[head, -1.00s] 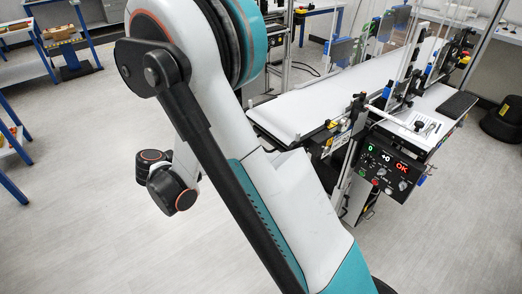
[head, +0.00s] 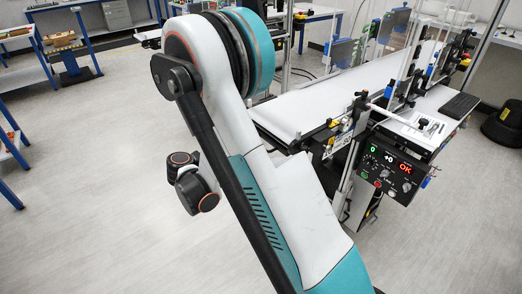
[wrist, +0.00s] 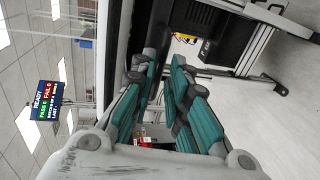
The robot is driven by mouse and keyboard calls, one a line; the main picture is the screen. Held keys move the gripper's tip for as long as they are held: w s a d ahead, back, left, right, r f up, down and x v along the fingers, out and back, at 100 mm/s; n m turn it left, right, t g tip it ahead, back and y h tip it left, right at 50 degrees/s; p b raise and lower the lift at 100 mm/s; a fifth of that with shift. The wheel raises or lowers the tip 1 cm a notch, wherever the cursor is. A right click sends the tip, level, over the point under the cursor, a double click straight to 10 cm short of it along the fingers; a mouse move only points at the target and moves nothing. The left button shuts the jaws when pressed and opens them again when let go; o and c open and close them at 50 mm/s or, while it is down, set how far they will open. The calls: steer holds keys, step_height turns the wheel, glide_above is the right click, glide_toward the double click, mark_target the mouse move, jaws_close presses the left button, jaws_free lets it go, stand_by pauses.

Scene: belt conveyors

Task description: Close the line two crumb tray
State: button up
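I cannot make out the line two crumb tray for certain in either view. A conveyor with a white belt (head: 335,88) stands at the right in the head view; my arm crosses in front of its near left end and hides part of what is below. In the wrist view my gripper (wrist: 165,62) has its two teal-padded fingers apart, with a gap and nothing held between them. Beyond the fingertips is a dark frame or housing (wrist: 217,32) with a small label plate (wrist: 206,47). My gripper is not clear in the head view.
A control box (head: 392,168) with lit digits and "OK" hangs at the conveyor's near side. Blue-legged benches (head: 20,75) stand at the left. A black round object (head: 505,125) is at the far right. A status screen (wrist: 48,101) shows in the wrist view. The left floor is clear.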

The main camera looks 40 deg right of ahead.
steer(key=shift+b+x, duration=0.4)
steer(key=shift+x, duration=1.45)
